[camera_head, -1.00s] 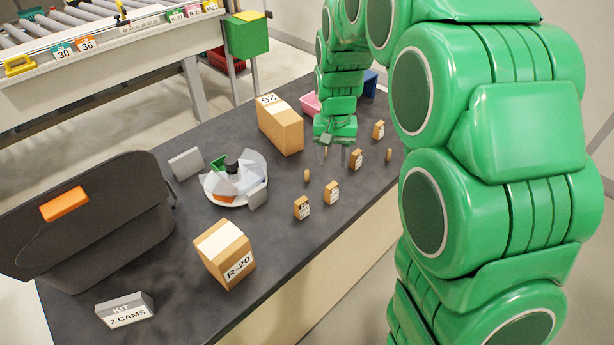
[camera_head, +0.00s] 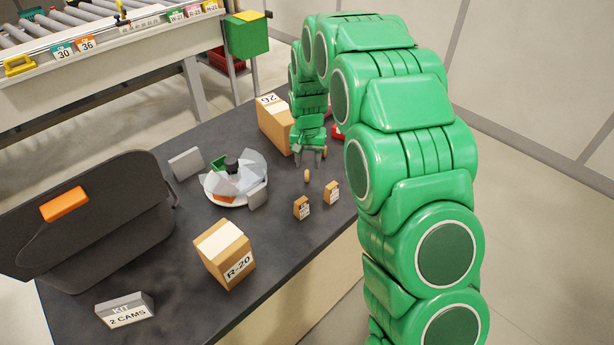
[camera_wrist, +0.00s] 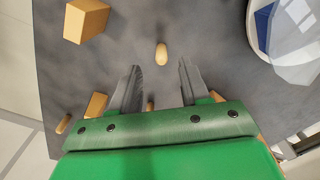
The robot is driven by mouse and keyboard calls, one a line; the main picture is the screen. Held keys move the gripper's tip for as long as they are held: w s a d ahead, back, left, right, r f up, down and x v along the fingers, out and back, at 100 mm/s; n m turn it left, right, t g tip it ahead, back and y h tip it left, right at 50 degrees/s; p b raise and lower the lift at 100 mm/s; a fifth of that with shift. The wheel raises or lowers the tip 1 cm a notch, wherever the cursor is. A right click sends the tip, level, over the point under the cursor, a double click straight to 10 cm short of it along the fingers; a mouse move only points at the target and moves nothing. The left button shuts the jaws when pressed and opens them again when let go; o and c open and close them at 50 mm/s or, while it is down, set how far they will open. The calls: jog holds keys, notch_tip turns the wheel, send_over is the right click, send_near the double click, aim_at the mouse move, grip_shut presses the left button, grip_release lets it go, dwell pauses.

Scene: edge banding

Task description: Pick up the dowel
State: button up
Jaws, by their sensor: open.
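A small tan dowel (camera_head: 307,176) stands on the dark table, just in front of my gripper (camera_head: 309,161) in the head view. In the wrist view this dowel (camera_wrist: 161,54) shows just past the fingertips, roughly centred between them. My gripper (camera_wrist: 160,67) is open with nothing held, its fingers spread apart. Another dowel (camera_head: 324,153) is right beside the gripper in the head view. In the wrist view, part of a tan piece (camera_wrist: 150,104) shows between the fingers near the palm, and another dowel (camera_wrist: 63,124) lies at the left.
Two small labelled blocks (camera_head: 332,192) (camera_head: 302,207) stand right of and in front of the dowel. A white dish (camera_head: 208,190) with clear flaps is to the left. A tall carton (camera_head: 272,122) is behind it, and the R-20 carton (camera_head: 222,255) stands nearer.

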aim_at(307, 171)
jog(key=shift+a+f, duration=0.15)
jog(key=shift+f, duration=2.85)
jog(key=shift+c, duration=0.2)
grip_shut()
